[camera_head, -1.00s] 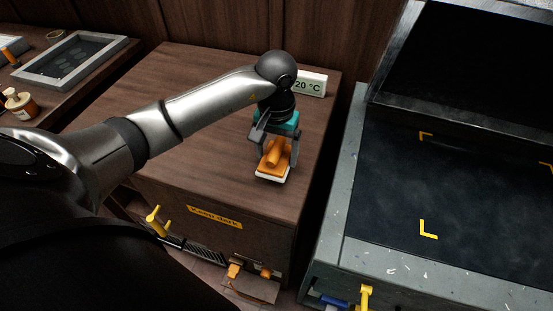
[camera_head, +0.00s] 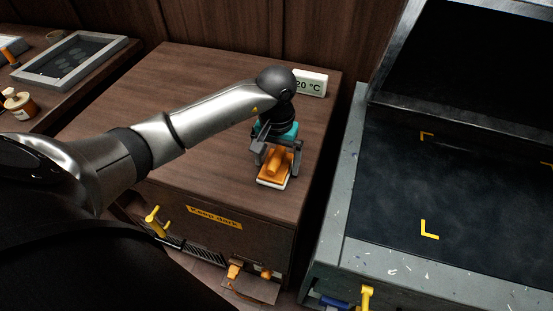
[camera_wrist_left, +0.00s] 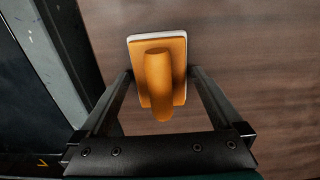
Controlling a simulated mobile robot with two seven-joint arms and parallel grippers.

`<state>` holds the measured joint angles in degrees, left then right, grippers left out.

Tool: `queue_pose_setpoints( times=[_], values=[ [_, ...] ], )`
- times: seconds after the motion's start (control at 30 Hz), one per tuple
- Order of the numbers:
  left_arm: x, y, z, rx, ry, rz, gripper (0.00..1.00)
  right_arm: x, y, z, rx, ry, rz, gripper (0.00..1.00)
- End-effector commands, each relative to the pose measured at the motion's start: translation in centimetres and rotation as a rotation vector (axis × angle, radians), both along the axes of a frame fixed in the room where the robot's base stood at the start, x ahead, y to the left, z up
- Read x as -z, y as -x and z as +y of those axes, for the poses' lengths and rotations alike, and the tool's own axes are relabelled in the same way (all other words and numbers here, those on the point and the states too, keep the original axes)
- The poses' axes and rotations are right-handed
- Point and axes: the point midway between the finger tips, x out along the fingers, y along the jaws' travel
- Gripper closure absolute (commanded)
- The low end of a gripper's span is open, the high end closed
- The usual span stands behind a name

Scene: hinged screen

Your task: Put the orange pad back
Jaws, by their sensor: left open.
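The orange pad (camera_head: 270,180) has an orange handle on top and a white layer below. It lies on the brown wooden cabinet top, close to its front right edge. It also shows in the left wrist view (camera_wrist_left: 175,90), below the gripper. My left gripper (camera_head: 276,170) is open, with its fingers around the pad's handle. In the left wrist view the fingers stand apart on both sides of the pad, with a gap to the handle. My right gripper is not in view.
A white display reading 20 °C (camera_head: 311,83) stands at the cabinet's back. Right of it is a grey unit (camera_head: 352,190) with a raised lid and a dark bed with yellow corner marks (camera_head: 429,230). A framed screen (camera_head: 72,62) lies on the left table.

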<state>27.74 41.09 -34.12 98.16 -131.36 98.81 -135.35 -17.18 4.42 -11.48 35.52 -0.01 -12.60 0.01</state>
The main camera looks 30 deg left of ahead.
Motion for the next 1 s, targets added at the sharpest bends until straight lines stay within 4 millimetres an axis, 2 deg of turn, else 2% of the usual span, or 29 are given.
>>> queue_pose_setpoints(
  times=[0.17, 0.4, 0.6, 0.8, 1.0],
  values=[
    [-2.0, -0.1, 0.1, 0.000, -0.002, -0.004, 0.00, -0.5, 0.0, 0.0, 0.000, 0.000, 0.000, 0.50],
    [-7.5, -0.1, 0.1, 0.001, -0.002, -0.006, 0.00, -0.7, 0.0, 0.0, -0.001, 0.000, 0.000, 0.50],
    [-10.8, -0.1, 0.0, 0.000, 0.000, -0.003, 0.00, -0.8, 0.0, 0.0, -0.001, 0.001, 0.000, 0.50],
    [-12.2, 0.0, 0.0, -0.001, 0.000, 0.000, 0.00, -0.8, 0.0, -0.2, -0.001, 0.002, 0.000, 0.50],
    [-12.3, 0.0, 0.0, -0.001, 0.000, 0.001, 0.00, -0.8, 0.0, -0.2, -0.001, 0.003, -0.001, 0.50]
  ],
)
